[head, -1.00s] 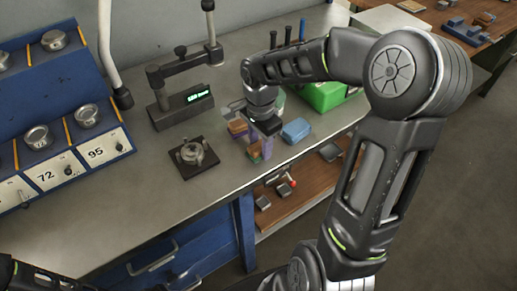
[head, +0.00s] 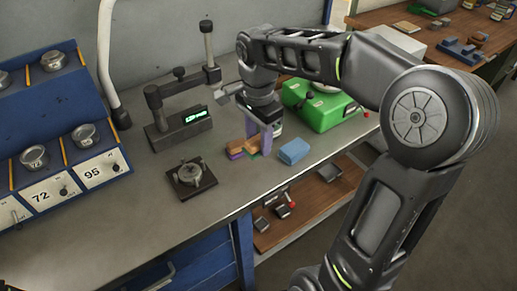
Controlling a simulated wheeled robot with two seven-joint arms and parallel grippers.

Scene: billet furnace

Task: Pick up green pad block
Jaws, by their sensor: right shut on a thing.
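The green pad block (head: 254,151) is a small block with a brown top and a little green showing low down. It sits on the grey workbench in the middle of the head view. My right gripper (head: 259,137) reaches down over it from above and is shut on it. The fingers partly hide the block, and I cannot tell whether it is clear of the bench. A similar block with a purple base (head: 235,155) sits just to its left, very close. My left gripper is out of view.
A light-blue block (head: 294,151) lies to the right. A black plate with a round metal fixture (head: 190,178) stands at front left. A gauge with a green display (head: 184,125) is behind, and a green machine (head: 325,110) behind right.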

